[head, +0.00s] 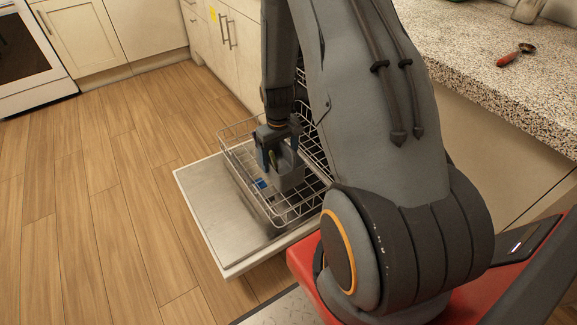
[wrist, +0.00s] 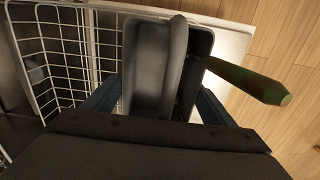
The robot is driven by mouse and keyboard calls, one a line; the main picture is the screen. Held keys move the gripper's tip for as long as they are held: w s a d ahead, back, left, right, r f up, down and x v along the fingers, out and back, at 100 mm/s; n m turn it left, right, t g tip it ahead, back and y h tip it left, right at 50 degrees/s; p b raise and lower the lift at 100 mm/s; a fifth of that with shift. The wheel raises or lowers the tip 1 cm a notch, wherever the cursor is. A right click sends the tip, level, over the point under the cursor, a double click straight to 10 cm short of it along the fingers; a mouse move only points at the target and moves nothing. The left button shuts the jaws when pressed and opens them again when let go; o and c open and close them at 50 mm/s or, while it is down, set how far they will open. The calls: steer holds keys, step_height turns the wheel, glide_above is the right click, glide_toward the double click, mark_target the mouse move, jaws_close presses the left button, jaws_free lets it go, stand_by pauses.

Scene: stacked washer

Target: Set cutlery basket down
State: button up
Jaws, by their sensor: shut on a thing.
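The cutlery basket (wrist: 150,62) is grey, with a tall handle bar running along its middle. My gripper (wrist: 157,103) is shut on it, with one blue finger on each side. A utensil with a green handle (wrist: 255,82) sticks out of the basket to the right in the wrist view. In the head view the basket (head: 291,178) hangs below my gripper (head: 274,158), within the outline of the wire dish rack (head: 231,146). I cannot tell whether its bottom touches the rack.
The dishwasher door (head: 208,205) is folded down, with the rack pulled out above it. A small blue item (head: 261,184) shows in the rack. A speckled counter (head: 470,60) with a red-handled tool (head: 510,57) is at the right. Wooden floor (head: 100,190) lies open at the left.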

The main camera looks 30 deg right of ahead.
mark_target(286, 166)
steer(key=d+f+b, duration=0.1)
steer(key=f, duration=0.1)
steer(key=d+f+b, duration=0.1)
steer(key=f, duration=0.1)
steer(key=w+d+f+b, duration=0.1)
steer(key=f+b, duration=0.1)
steer(key=shift+d+f, duration=0.1)
steer(key=shift+f, duration=0.15)
step_height(286, 166, down, 10)
steer(key=shift+b, duration=1)
steer(key=shift+f, duration=0.1)
steer(key=o, duration=1.1)
steer(key=shift+o, duration=0.2)
